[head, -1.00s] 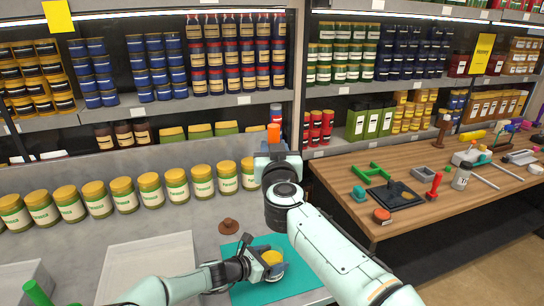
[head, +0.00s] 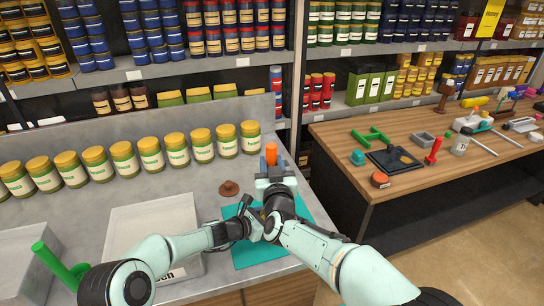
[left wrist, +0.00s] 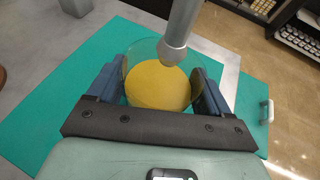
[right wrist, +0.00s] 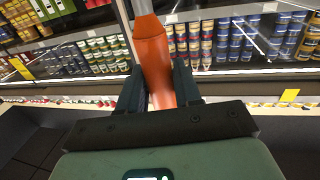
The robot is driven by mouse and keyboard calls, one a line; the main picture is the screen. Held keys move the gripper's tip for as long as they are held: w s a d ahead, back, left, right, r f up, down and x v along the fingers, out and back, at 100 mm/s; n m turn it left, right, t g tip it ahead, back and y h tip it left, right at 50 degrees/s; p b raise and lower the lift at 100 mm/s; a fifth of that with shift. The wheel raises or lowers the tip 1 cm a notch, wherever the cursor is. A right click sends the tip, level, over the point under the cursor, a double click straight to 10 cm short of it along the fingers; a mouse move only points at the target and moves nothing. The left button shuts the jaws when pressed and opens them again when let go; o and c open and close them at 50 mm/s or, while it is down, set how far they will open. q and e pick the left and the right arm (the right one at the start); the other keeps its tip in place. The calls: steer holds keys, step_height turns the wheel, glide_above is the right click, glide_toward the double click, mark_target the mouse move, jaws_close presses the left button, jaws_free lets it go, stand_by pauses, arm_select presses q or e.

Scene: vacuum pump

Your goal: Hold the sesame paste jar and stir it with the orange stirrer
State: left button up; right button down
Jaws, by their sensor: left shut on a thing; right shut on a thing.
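My left gripper (left wrist: 157,90) is shut around the sesame paste jar (left wrist: 140,47), a clear open jar with yellow paste (left wrist: 157,88) inside. In the head view, my arm and gripper hide most of this jar above the teal mat (head: 245,252). My right gripper (right wrist: 157,98) is shut on the orange handle of the stirrer (right wrist: 153,55); the handle also sticks up above the gripper in the head view (head: 271,153). In the left wrist view, the grey stirrer shaft (left wrist: 183,22) ends over the jar's opening. I cannot tell whether its tip touches the paste.
A brown knobbed lid (head: 229,187) lies left of the mat. A row of yellow-lidded jars (head: 151,153) lines the counter's back. A white tray (head: 152,212) and a green object (head: 55,265) stand left. A wooden table (head: 340,133) with tools is right.

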steer(key=shift+f, duration=4.2)
steer(key=shift+s+a+r, duration=0.1)
steer(key=shift+s+a, duration=0.1)
steer(key=shift+a, duration=0.5)
steer(key=shift+s+d, duration=0.25)
steer(key=shift+d, duration=0.25)
steer(key=shift+s+d, duration=0.25)
steer(key=shift+d, duration=0.25)
